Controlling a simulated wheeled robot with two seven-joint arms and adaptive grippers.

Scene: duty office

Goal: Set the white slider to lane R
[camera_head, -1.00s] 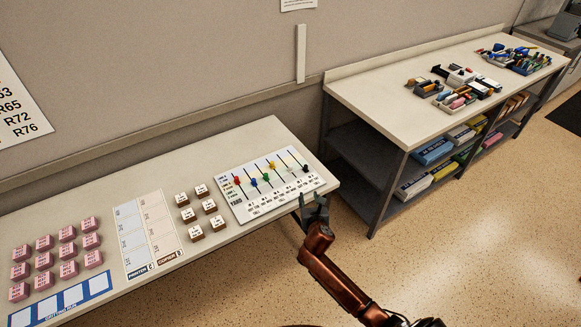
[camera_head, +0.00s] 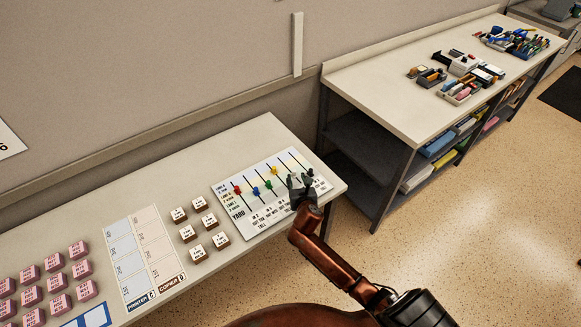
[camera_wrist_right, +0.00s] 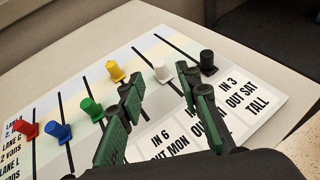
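The slider board (camera_head: 243,213) lies on the near bench, with coloured knobs on black slots and lane labels at its left edge. In the right wrist view the white slider (camera_wrist_right: 161,72) stands between the yellow knob (camera_wrist_right: 116,71) and the black knob (camera_wrist_right: 208,62). My right gripper (camera_head: 303,184) is over the right part of the board; its fingers hide the white slider in the head view. In the wrist view the gripper (camera_wrist_right: 158,98) is open, its green-padded fingers on either side of the white slider, which shows in the gap. Contact cannot be told. My left gripper is not in view.
The red (camera_wrist_right: 27,131), blue (camera_wrist_right: 59,133) and green (camera_wrist_right: 92,109) knobs stand farther left on the board. Several brown-based blocks (camera_head: 189,233) and a printer/copier card (camera_head: 147,259) lie left of it. A second bench (camera_head: 390,105) with office items stands at the right.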

